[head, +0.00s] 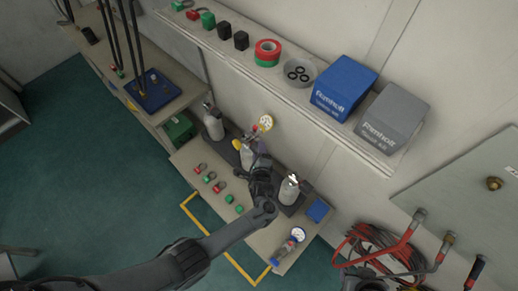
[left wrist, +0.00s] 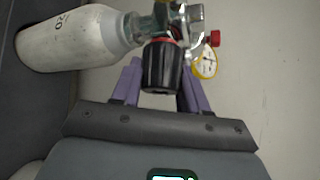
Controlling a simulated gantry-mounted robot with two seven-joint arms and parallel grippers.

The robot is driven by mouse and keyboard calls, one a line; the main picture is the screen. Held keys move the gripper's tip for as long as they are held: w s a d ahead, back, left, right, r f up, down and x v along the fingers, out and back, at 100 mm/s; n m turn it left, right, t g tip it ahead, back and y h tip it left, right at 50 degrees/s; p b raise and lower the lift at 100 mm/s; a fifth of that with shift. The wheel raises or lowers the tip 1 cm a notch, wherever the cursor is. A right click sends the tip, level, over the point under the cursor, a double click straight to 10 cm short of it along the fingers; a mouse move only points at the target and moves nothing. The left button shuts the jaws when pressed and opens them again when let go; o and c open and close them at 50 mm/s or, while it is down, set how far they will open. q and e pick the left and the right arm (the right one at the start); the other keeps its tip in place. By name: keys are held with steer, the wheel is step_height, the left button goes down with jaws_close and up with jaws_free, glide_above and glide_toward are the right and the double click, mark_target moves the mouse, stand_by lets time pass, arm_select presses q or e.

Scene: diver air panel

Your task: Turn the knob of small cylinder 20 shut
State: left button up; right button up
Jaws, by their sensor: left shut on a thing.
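Small cylinder 20 (left wrist: 75,38) is a pale bottle with its number partly in sight at the upper left of the left wrist view. Its black ribbed knob (left wrist: 161,67) sits at the valve, between the purple fingers of my left gripper (left wrist: 160,85), which is shut on it. In the head view my left gripper (head: 260,172) is at the middle cylinder on the bench and hides part of it. My right gripper is not in view.
A gauge (head: 267,122) stands just behind the gripper. Other pale cylinders stand to the left (head: 213,124) and right (head: 289,190). Red and green shackles lie on the bench front (head: 208,177). A shelf with a blue box (head: 343,87) and a grey box (head: 391,119) runs above.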

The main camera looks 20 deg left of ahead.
arm_select(q)
steer(key=shift+f, duration=0.1)
steer(key=o, duration=1.1)
steer(key=shift+c, duration=0.2)
steer(key=shift+s+d+r, duration=0.1)
steer(key=shift+s+r, duration=0.1)
steer(key=shift+s, duration=0.05)
steer(key=p+v, duration=0.2)
steer(key=v, duration=0.8)
steer(key=shift+s, duration=0.15)
